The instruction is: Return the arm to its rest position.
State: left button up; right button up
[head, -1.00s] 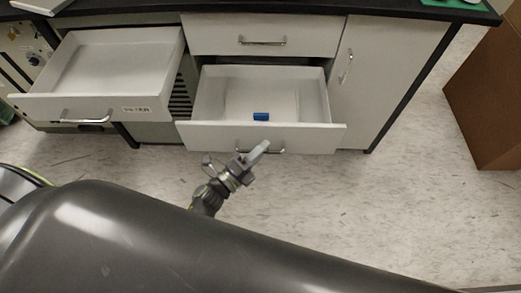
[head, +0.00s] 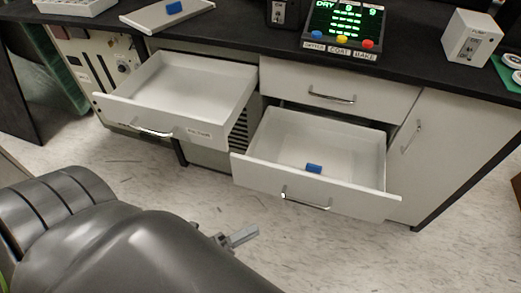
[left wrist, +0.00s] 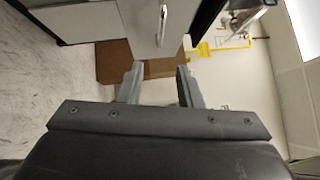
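In the head view my left gripper (head: 238,238) shows only in part past my dark arm, in front of and below the right open drawer (head: 248,172), apart from its handle. In the left wrist view its two fingers (left wrist: 158,86) stand apart with nothing between them. The right open drawer holds a small blue block (head: 314,168) lying on its floor. My right gripper is not in the head view or the left wrist view.
A second drawer (head: 125,112) stands open at the left, empty. A closed drawer (head: 330,88) and cabinet door sit at right. On the black counter are a tray (head: 150,18) with a blue block, a display panel (head: 345,28) and a white box (head: 472,38). The floor in front is clear.

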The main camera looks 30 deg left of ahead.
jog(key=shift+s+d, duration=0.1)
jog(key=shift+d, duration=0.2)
